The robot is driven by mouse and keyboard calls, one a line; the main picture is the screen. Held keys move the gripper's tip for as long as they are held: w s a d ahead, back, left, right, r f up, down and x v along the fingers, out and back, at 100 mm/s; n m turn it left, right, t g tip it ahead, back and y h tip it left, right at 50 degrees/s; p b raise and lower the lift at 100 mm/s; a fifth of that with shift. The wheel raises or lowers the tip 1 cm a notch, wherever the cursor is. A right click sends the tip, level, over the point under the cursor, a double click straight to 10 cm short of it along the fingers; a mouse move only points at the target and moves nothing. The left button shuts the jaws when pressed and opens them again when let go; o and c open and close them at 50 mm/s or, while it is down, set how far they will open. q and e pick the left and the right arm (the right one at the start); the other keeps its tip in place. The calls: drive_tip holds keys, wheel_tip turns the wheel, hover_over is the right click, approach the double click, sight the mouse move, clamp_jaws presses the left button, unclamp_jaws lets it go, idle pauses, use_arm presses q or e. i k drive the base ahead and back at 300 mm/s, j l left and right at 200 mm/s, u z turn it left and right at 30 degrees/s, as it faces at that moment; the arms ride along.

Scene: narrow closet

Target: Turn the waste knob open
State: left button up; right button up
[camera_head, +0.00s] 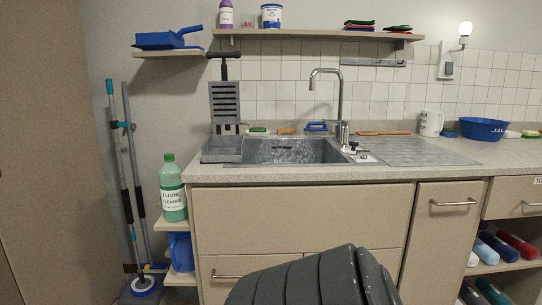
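The steel sink (290,151) is set into the grey counter, and its basin looks empty from here. A chrome tap (340,100) stands at its back right. Just right of the tap's base, a small knob (354,146) sits on the sink's rim. A white label plate (366,158) with a small dark mark lies in front of it. The knob is too small to tell how far it is turned. Neither of my grippers shows in the head view, so nothing is seen touching the knob.
A ribbed drainboard (425,151) lies right of the sink, with a wooden item (383,133) behind it. A white mug (431,123) and blue bowl (483,129) stand further right. A green bottle (173,188) stands on a side shelf at left. Closed drawers front the counter.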

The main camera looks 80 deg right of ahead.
sight(364, 154)
drive_tip(key=z, duration=3.15)
